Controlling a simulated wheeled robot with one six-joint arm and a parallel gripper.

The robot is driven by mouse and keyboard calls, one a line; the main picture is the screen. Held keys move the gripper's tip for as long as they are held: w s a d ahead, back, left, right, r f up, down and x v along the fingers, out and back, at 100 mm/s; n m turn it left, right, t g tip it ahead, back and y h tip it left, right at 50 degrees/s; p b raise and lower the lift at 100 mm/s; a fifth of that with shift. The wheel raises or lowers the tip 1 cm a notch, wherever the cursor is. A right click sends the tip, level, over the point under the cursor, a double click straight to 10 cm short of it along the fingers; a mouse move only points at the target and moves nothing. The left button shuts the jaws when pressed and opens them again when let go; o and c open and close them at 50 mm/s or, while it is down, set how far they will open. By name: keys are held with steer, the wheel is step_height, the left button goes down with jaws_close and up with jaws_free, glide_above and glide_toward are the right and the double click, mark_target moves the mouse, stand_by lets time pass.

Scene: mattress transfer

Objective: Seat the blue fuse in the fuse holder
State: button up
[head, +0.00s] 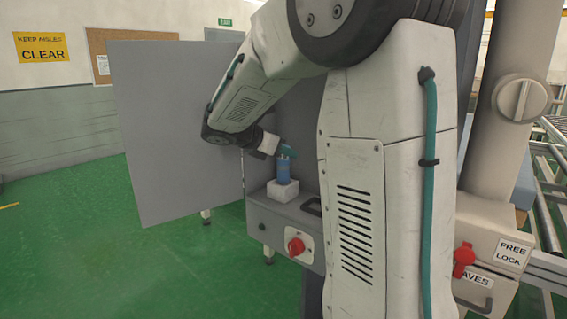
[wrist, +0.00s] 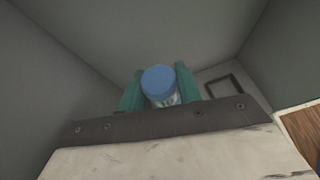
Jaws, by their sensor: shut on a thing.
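The blue fuse (head: 284,170) stands upright at the light grey block-shaped fuse holder (head: 283,190) in the head view. Its lower end meets the top of the holder; I cannot tell how deep it sits. My gripper (head: 287,151) is at the fuse's upper end, with teal fingers. In the wrist view the fuse's round blue cap (wrist: 159,79) shows between the two teal fingers of my gripper (wrist: 160,90), which are shut on it. The holder is hidden there behind the fuse and gripper.
The holder is on the ledge of a grey cabinet, whose open door (head: 175,130) stands at left. A red rotary switch (head: 296,246) is on the front below. A dark rectangular frame (head: 312,206) lies right of the holder. Cabinet walls enclose my gripper.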

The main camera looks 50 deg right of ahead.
mark_target(278, 160)
steer(key=shift+f, duration=1.7)
steer(key=shift+f, duration=0.1)
steer(key=o, duration=1)
